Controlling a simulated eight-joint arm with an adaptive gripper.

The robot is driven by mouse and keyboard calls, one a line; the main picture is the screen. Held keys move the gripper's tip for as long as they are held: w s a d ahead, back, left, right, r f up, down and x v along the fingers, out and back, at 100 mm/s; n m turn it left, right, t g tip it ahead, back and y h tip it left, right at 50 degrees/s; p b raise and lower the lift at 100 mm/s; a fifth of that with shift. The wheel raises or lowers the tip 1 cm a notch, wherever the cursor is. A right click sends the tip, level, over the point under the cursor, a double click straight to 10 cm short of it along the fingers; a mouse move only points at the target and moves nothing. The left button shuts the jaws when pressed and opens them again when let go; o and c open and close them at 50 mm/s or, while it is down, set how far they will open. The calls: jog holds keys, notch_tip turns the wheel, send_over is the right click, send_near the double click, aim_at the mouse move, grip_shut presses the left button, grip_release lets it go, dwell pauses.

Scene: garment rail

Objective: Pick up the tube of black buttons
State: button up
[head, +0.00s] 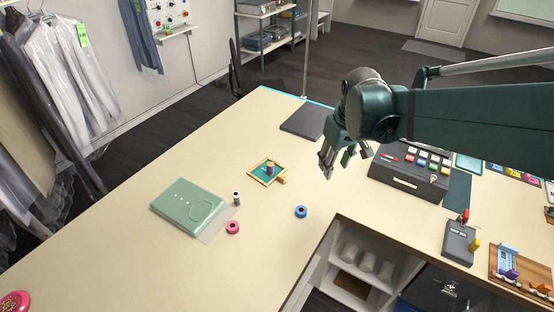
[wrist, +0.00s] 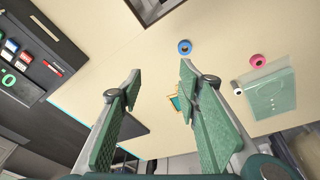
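The tube of black buttons (head: 236,198) appears as a small upright cylinder, dark with a light band, on the cream table near the green folded packet. In the wrist view a small dark and white tube (wrist: 238,91) shows beside the packet. My gripper (head: 338,168) is above the table, to the right of the tube and well apart from it. In the wrist view the two green-padded fingers of my gripper (wrist: 158,78) stand wide apart with nothing between them.
A pink roll (head: 233,227) lies close to the tube, and the green packet (head: 188,205) is left of it. A small framed tray (head: 252,179) holds spools. A blue roll (head: 301,211) lies to the right. The table's left part is mostly clear.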

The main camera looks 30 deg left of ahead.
jog(key=s+a+f+n, duration=0.1)
jog(key=a+f, duration=0.2)
jog(key=a, duration=0.3)
jog(key=s+a+f+n+g, duration=0.1)
jog(key=a+f, duration=0.2)
jog(key=a, duration=0.3)
jog(key=s+a+f+n, duration=0.1)
jog(key=a+f, duration=0.1)
jog(key=a, duration=0.4)
jog(key=n+g+h, duration=0.1)
jog(key=n+h, duration=0.1)
jog(key=n, duration=0.2)
send_near(236, 193)
jog(key=f, duration=0.5)
jog(key=shift+s+d+p, duration=0.15)
jog(key=shift+d+p, duration=0.05)
jog(key=shift+p, duration=0.15)
jog(key=shift+f, duration=0.1)
jog(key=shift+f, duration=1.2)
jog(key=shift+f+p, duration=0.5)
jog(key=shift+f, duration=2.15)
jog(key=c, duration=1)
